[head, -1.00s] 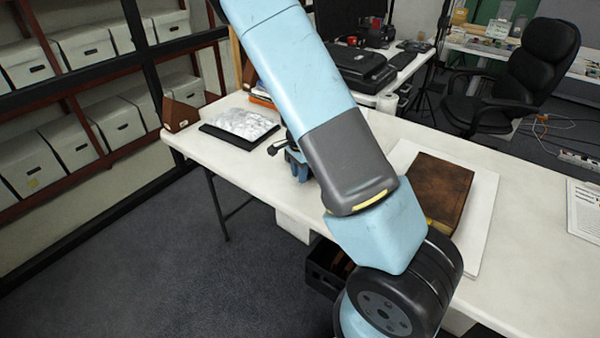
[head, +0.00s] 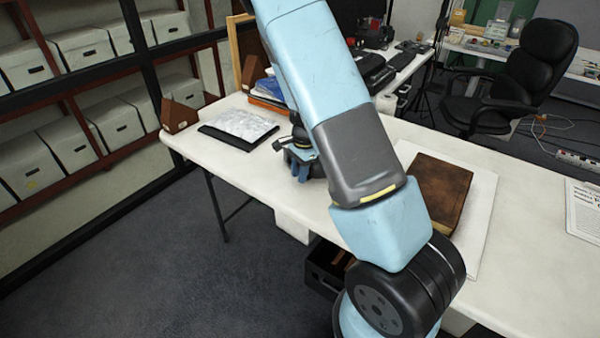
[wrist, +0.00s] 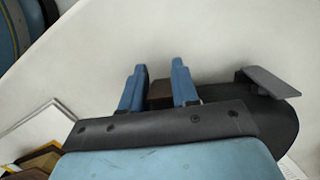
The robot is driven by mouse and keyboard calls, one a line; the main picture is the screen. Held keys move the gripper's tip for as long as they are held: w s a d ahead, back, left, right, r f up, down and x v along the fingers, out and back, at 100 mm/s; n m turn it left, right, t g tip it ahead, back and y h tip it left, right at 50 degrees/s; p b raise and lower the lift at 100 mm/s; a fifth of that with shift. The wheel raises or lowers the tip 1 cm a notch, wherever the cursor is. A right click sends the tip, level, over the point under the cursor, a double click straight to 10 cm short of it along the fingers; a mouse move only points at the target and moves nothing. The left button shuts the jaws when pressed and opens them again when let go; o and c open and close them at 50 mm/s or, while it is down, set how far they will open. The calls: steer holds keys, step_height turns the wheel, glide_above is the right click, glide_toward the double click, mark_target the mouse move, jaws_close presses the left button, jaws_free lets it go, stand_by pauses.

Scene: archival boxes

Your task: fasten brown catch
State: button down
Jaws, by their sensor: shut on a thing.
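My gripper (wrist: 158,92) shows in the wrist view, its blue fingers set a small way apart above the white tabletop. Between them is a small brown piece (wrist: 160,95), which seems to be the brown catch; most of it is hidden by the fingers and the gripper body. In the head view my gripper (head: 303,162) is low at the table, partly behind my arm, and the brown piece is not visible there. Whether the piece is fastened to anything cannot be told.
A black folder with a silvery sheet (head: 240,127) lies left of my gripper. A brown wedge-shaped stand (head: 178,115) is at the table's left end. A brown leather-like book or box (head: 440,190) lies on a white board to the right.

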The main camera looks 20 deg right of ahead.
steer(key=c, duration=0.9)
jaws_free()
steer(key=r, duration=0.4)
steer(key=d+r, duration=0.1)
steer(key=r, duration=0.8)
steer(key=shift+w+d+r, duration=0.3)
steer(key=shift+d, duration=0.05)
steer(key=s+a+r+n+t+y, duration=0.1)
steer(key=s+a+r+n+t, duration=0.1)
steer(key=s+r+n, duration=0.95)
steer(key=s+r+n+t+h, duration=0.1)
steer(key=s+r, duration=0.3)
steer(key=s, duration=0.1)
steer(key=s+r+n+t, duration=0.1)
steer(key=s+r, duration=0.3)
steer(key=s, duration=0.2)
steer(key=s+r+n+t+h, duration=0.1)
steer(key=s+r+t, duration=0.1)
steer(key=s+r, duration=0.3)
steer(key=shift+s+r+h, duration=0.1)
steer(key=shift+s+h, duration=0.2)
steer(key=shift+s, duration=0.4)
